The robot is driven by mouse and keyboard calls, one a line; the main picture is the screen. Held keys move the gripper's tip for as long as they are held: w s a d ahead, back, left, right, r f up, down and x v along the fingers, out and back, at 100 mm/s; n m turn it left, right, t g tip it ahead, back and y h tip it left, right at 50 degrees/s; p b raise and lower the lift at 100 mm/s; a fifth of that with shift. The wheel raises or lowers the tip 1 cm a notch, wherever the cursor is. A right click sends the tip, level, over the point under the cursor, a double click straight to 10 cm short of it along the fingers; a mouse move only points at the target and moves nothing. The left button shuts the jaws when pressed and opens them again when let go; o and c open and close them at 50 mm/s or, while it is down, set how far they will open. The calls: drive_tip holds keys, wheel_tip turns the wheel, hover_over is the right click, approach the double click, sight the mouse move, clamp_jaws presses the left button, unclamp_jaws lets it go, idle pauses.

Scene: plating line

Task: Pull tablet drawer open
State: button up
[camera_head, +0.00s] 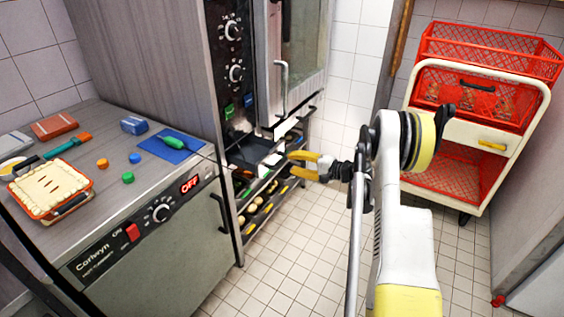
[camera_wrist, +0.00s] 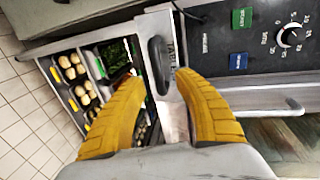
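The tablet drawer has a pale front (camera_wrist: 172,112) with partly hidden lettering that starts "TABLE". It carries a dark upright-looking handle (camera_wrist: 158,66) in the wrist view. My gripper (camera_wrist: 160,78) is open, with one yellow finger on each side of the handle. A gap shows between the handle and each finger, and I cannot tell whether either touches. In the head view my gripper (camera_head: 290,164) points left at the rack below the oven. The drawer front is hard to make out there. How far the drawer stands out cannot be told.
Trays of round pale food (camera_wrist: 75,75) sit in the rack beside the drawer. The oven control panel (camera_wrist: 255,40) and door handle (camera_head: 282,85) are close by. A counter (camera_head: 110,170) stands left, a red-basket cart (camera_head: 415,95) right. The tiled floor between is clear.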

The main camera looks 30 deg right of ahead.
drive_tip(key=v, duration=0.5)
drive_tip(key=shift+c, duration=1.4)
drive_tip(key=shift+w+a+r+g+p, duration=0.2)
drive_tip(key=shift+g+p, duration=0.1)
drive_tip(key=shift+p, duration=0.1)
clamp_jaws()
wheel_tip(320, 180, up, 6)
drive_tip(key=m+g+h+p, duration=0.6)
drive_tip(key=m+g+p, duration=0.5)
drive_tip(key=m+p, duration=0.3)
drive_tip(key=w+a+f+b, duration=0.3)
drive_tip(key=a+f+b, duration=0.1)
drive_tip(key=f, duration=0.4)
drive_tip(key=shift+w+a+f, duration=0.2)
drive_tip(key=shift+w+a, duration=0.15)
drive_tip(key=shift+a, duration=0.55)
